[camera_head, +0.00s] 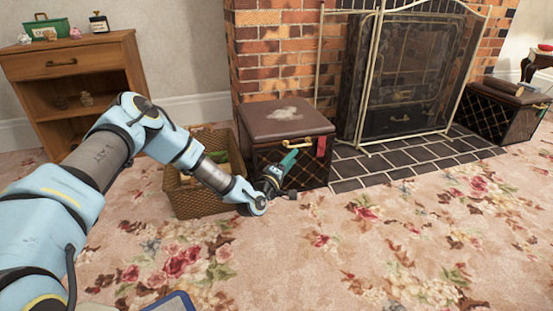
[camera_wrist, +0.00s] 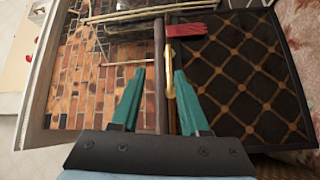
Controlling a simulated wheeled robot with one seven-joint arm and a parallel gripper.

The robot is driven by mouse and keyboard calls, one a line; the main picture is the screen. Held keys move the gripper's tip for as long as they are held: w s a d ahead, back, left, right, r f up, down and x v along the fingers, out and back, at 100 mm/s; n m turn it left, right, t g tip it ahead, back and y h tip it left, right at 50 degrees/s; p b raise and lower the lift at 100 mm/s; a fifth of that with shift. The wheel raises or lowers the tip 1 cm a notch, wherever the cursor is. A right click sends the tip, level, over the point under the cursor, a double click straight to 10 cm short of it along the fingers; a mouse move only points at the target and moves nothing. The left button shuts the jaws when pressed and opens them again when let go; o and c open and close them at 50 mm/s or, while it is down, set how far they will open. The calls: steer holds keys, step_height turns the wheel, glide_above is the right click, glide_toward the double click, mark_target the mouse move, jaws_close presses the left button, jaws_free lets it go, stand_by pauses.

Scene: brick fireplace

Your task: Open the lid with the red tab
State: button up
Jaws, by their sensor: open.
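The chest (camera_head: 285,168) with dark lattice sides stands in front of the brick fireplace, and its brown padded lid (camera_head: 285,118) looks shut. A gold handle (camera_head: 308,143) sits at the lid's front edge, with a red tab (camera_head: 321,146) hanging beside it. My gripper (camera_head: 290,159) is open at the chest's front, close to the handle. In the wrist view, the gold handle (camera_wrist: 171,80) lies between the teal fingers (camera_wrist: 160,72), nearer the right one. The red tab (camera_wrist: 187,31) is beyond the fingertips, against the lattice side (camera_wrist: 245,80). Contact cannot be told.
A wicker basket (camera_head: 196,205) stands left of the chest, close under my arm. A fireplace screen (camera_head: 405,75) and tiled hearth (camera_head: 395,160) lie to the right. A second lattice chest (camera_head: 490,118) is far right. A wooden cabinet (camera_head: 75,65) stands left. Flowered carpet is open in front.

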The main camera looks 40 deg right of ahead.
mark_target(300, 146)
steer(key=shift+n+t, duration=0.6)
steer(key=shift+n, duration=0.1)
steer(key=shift+w+a+f+b+x, duration=0.1)
steer(key=shift+w+f+b+x, duration=0.2)
steer(key=shift+b+x, duration=1.05)
steer(key=shift+w+a+f+b+x, duration=0.15)
steer(key=shift+f+b+x, duration=0.35)
steer(key=shift+x, duration=1.65)
steer(key=shift+w+d+f+b+x, duration=0.15)
steer(key=shift+w+b+x, duration=0.15)
steer(key=shift+b+x, duration=1.1)
steer(key=shift+w+d+p, duration=0.15)
steer(key=shift+d+p, duration=0.05)
steer(key=shift+p, duration=0.15)
steer(key=shift+c, duration=0.2)
jaws_close()
